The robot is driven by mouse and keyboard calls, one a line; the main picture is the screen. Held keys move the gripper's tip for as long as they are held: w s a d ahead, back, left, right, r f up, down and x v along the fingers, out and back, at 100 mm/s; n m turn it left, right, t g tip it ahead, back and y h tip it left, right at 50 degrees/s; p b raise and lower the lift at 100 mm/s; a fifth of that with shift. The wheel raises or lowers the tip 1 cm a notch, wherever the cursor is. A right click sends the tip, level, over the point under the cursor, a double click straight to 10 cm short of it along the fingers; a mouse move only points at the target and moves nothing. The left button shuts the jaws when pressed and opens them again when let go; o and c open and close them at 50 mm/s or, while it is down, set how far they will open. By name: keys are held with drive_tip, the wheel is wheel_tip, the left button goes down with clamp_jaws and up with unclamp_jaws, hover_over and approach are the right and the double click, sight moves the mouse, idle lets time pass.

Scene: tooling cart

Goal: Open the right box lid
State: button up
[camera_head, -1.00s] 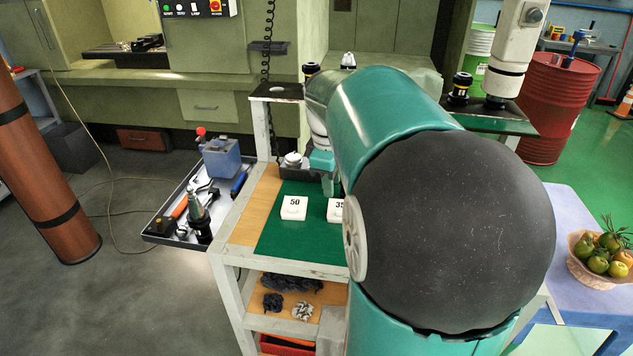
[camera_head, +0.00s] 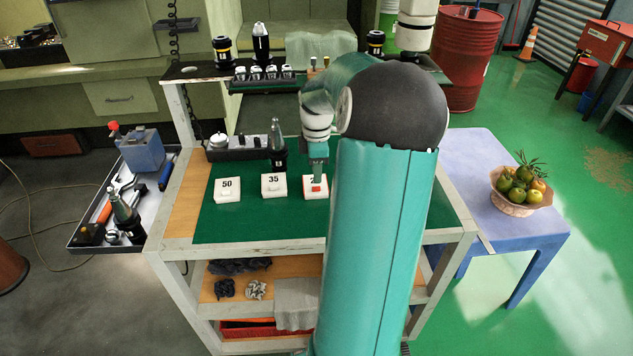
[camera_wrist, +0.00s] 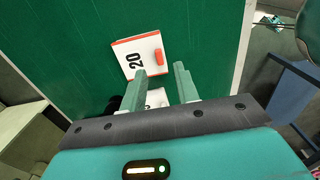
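The right box (camera_head: 309,193) is small and white with orange trim and stands on the cart's green mat. In the wrist view the right box (camera_wrist: 137,54) shows the number 20, an orange edge and an orange handle (camera_wrist: 159,55) on its top. Its lid appears flat. My gripper (camera_head: 317,178) points down just above this box and hides part of its number. In the wrist view my gripper (camera_wrist: 163,78) has its two green fingers apart, with nothing held between them. The box lies just beyond the fingertips; contact cannot be told.
White boxes marked 35 (camera_head: 273,190) and 50 (camera_head: 227,194) stand to the left. A dark tool holder (camera_head: 278,158) stands behind the 35 box. A shelf (camera_head: 205,72) with tool holders spans the back. The mat's front (camera_head: 255,228) is clear.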

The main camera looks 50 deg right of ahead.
sight(316, 187)
wheel_tip(316, 187, down, 5)
drive_tip(key=shift+r, duration=0.1)
drive_tip(key=shift+w, duration=0.1)
clamp_jaws()
